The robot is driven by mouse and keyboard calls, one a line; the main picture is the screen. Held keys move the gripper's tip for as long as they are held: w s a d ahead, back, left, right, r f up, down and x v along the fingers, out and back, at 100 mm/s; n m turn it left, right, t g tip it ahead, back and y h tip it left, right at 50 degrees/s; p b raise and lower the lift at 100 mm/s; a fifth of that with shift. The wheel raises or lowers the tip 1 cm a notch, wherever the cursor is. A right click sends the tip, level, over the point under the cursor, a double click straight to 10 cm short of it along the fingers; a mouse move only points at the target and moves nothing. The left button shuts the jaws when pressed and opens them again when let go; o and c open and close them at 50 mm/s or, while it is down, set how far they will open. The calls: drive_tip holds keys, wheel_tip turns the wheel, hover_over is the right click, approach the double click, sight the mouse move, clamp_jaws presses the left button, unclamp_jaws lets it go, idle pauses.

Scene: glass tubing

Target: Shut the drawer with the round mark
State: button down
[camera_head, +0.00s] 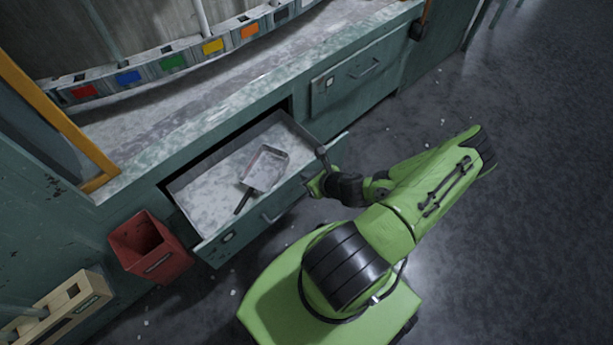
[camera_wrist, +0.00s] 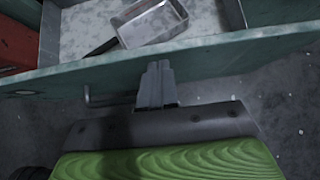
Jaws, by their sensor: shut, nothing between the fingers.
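A green drawer (camera_head: 265,222) stands pulled out of the bench, its front facing my arm. A small plate with a mark (camera_head: 228,237) sits at the left of its front; the mark looks roundish but is small. Its bar handle (camera_head: 285,204) also shows in the wrist view (camera_wrist: 105,100). My gripper (camera_head: 309,186) is shut and empty at the drawer front, right of the handle. In the wrist view its fingertips (camera_wrist: 158,68) overlap the front panel (camera_wrist: 215,60); I cannot tell whether they touch it.
A metal scoop (camera_head: 264,168) with a dark handle lies inside the open drawer. A second drawer (camera_head: 358,76), shut, is to the right. A red bin (camera_head: 150,247) stands on the floor to the left, near the open drawer. The floor at right is mostly clear.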

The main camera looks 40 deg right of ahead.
drive_tip(key=shift+w, duration=0.4)
drive_tip(key=w+p, duration=0.6)
drive_tip(key=w, duration=1.9)
drive_tip(key=shift+w+r, duration=0.15)
drive_tip(key=shift+w, duration=0.2)
drive_tip(key=shift+r, duration=0.1)
